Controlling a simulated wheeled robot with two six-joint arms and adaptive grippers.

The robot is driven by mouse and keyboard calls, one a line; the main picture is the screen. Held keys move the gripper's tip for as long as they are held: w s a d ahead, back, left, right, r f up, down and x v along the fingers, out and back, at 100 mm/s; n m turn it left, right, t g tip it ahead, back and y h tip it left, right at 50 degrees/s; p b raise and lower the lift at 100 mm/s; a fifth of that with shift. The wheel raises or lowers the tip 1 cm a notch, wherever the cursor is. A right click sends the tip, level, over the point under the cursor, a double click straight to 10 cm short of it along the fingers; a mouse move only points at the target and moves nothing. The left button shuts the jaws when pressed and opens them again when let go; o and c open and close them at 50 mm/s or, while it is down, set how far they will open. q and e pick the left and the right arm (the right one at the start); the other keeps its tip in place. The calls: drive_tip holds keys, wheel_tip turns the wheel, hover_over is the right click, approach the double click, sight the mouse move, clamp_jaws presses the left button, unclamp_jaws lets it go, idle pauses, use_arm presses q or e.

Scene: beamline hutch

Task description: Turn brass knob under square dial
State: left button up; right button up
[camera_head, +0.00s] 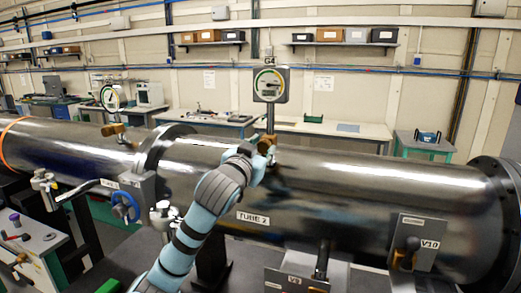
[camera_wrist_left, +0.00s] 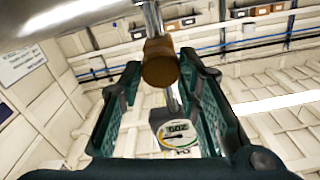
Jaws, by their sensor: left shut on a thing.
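The square dial (camera_head: 270,85), labelled G4, stands on a thin post above the long steel tube. The brass knob (camera_head: 267,143) sits on that post below the dial, just above the tube. My left gripper (camera_head: 259,155) reaches up to the knob, and my arm hides part of it. In the left wrist view the brass knob (camera_wrist_left: 160,66) is between the two dark green fingers, which are shut on it. The dial (camera_wrist_left: 176,133) shows beyond it, tilted in the picture. My right gripper is not in view.
The steel tube (camera_head: 370,190) runs across the scene. A round dial (camera_head: 111,98) with another brass knob (camera_head: 112,129) is at the left. A blue handwheel (camera_head: 125,207) and valve plate V10 (camera_head: 418,242) are on the near side. Benches stand behind.

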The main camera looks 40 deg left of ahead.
use_arm(q)
drive_tip(key=m, duration=0.4)
drive_tip(key=shift+m, duration=0.3)
drive_tip(key=m, duration=0.5)
drive_tip(key=shift+r+m, duration=0.15)
drive_tip(key=shift+m, duration=0.15)
drive_tip(key=m, duration=0.5)
drive_tip(key=shift+r, duration=0.15)
drive_tip(key=m, duration=0.4)
drive_tip(key=shift+a+m, duration=0.1)
drive_tip(key=shift+m, duration=0.2)
